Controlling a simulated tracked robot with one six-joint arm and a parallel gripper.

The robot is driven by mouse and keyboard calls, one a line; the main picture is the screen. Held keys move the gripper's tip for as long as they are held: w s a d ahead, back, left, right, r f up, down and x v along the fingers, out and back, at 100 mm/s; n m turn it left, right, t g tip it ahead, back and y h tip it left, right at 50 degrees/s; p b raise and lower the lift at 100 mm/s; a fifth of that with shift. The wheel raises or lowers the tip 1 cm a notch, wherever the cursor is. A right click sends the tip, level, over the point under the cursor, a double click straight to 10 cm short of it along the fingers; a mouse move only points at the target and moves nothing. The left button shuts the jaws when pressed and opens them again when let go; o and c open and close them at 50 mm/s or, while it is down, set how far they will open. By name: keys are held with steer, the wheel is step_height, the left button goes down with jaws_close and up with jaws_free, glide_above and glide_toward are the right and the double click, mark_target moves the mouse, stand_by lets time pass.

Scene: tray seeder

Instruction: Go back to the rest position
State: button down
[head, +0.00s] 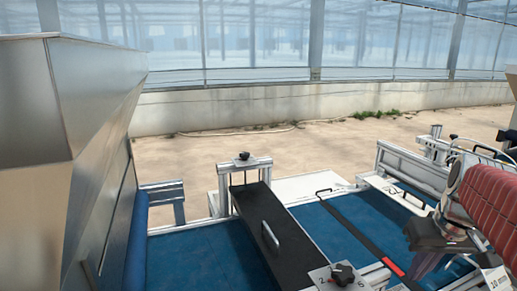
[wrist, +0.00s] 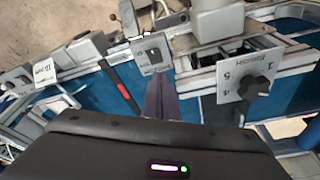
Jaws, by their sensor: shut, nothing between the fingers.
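My gripper (wrist: 160,98) shows in the wrist view as a dark body with slim fingers together, pointing away over the machine. The fingers are shut and I see nothing between them. In the head view my arm, with a red ribbed sleeve, comes in at the right edge, and the dark gripper body hangs above the blue bed of the tray seeder (head: 350,215). A dial plate with a black knob (wrist: 257,87) stands right of the fingers in the wrist view. A small labelled plate (wrist: 153,54) lies behind the fingertips.
A large metal hopper (head: 105,90) fills the left of the head view. A black plate with a handle (head: 265,225) crosses the bed. A black strip with a red part (head: 393,266) runs near my gripper. Metal frames rise at right. Bare floor (head: 280,150) lies beyond the machine.

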steer(key=s+a+f+t, duration=0.1)
steer(key=s+a+f, duration=0.1)
steer(key=s+a, duration=0.3)
steer(key=s+a+f+n+t, duration=0.1)
steer(key=s+a, duration=0.4)
steer(key=a, duration=0.9)
steer(key=shift+s+a+f+n+t, duration=0.15)
steer(key=shift+s+f+n+t, duration=0.2)
steer(key=shift+f, duration=0.3)
steer(key=c, duration=2.5)
jaws_free()
steer(key=shift+c, duration=0.2)
